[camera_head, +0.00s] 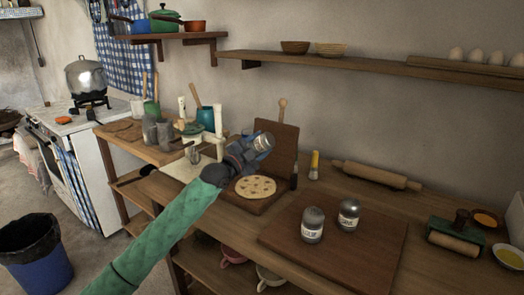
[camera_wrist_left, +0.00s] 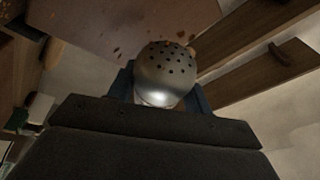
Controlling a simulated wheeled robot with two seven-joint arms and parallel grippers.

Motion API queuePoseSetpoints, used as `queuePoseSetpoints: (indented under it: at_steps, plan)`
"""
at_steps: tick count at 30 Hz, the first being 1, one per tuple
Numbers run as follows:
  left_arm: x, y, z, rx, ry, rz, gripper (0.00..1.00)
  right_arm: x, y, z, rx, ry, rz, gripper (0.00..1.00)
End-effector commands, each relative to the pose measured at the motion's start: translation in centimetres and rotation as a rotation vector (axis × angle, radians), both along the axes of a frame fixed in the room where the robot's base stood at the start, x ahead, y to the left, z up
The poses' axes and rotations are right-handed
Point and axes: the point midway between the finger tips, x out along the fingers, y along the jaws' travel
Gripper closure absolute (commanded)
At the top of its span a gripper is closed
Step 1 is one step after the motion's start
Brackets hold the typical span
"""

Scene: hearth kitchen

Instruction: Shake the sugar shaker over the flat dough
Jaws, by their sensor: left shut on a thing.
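The flat dough (camera_head: 256,187), pale and round with brown spots, lies on a wooden board (camera_head: 283,198) on the counter. My left gripper (camera_head: 250,152) is shut on a shaker (camera_head: 265,140) and holds it in the air above the dough's far side. The shaker is tilted, close to lying on its side in the head view. Its domed metal cap with holes shows in the left wrist view (camera_wrist_left: 165,72). Its label cannot be read. My right gripper is not in view.
Two labelled shakers (camera_head: 313,226) (camera_head: 349,215) stand on a large board (camera_head: 365,245) to the right. An upright board (camera_head: 276,140) and a yellow-handled brush (camera_head: 314,166) stand behind the dough. A rolling pin (camera_head: 376,175) lies by the wall. Mugs and jars crowd the left.

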Motion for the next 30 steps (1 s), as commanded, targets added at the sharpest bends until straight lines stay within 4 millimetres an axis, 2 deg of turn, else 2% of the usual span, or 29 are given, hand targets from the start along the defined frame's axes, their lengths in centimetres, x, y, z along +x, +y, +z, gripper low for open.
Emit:
queuePoseSetpoints:
  at_steps: [11,19,30]
  plan:
    - [1.0,0.9,0.0,0.001,-0.001,0.000,0.76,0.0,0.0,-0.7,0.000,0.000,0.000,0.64]
    - [0.1,0.1,0.2,-0.001,0.000,-0.001,0.76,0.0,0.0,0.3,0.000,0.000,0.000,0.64]
    - [-1.6,1.2,0.1,0.000,0.000,0.000,0.76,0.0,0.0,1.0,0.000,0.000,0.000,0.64]
